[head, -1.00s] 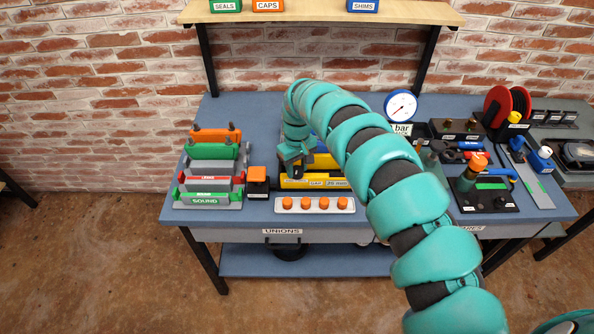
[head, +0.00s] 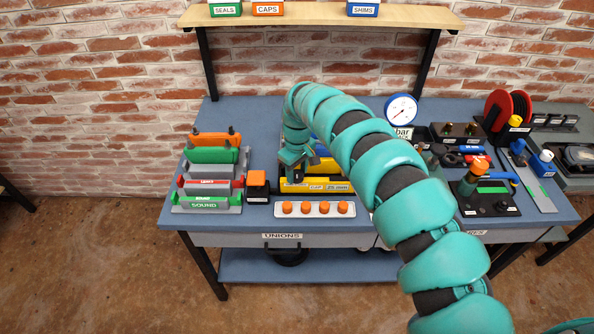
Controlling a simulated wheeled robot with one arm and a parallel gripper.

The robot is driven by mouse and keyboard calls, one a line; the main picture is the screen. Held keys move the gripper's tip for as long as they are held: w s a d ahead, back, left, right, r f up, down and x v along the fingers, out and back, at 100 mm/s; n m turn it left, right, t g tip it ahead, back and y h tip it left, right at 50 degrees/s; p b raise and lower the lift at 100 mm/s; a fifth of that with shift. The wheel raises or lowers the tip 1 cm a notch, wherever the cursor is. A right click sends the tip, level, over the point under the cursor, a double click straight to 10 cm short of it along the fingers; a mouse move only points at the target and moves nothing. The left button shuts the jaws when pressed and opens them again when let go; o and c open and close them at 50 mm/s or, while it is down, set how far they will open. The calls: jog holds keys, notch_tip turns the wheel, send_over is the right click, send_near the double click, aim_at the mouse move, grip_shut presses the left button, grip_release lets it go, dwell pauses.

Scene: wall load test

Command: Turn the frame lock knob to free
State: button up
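My gripper (head: 293,167) hangs at the end of my teal arm over the yellow fixture (head: 318,186) in the middle of the bench. Its fingers are dark and small, and I cannot tell whether they are open or shut. I cannot make out the frame lock knob for certain. A black block with an orange top (head: 257,186) stands just left of the yellow fixture. My arm hides the right and rear part of the yellow fixture.
A white strip with several orange knobs (head: 315,209) lies at the bench front. Green, grey and orange frames (head: 213,160) stand at left. A pressure gauge (head: 401,109), red reel (head: 508,108) and green-bodied valve (head: 467,184) are at right. The bench's back left (head: 240,115) is clear.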

aim_at(297, 174)
jog(key=shift+o, duration=1.1)
jog(key=shift+r, duration=0.1)
notch_tip(297, 174, up, 17)
jog(key=b, duration=0.2)
jog(key=shift+r, duration=0.1)
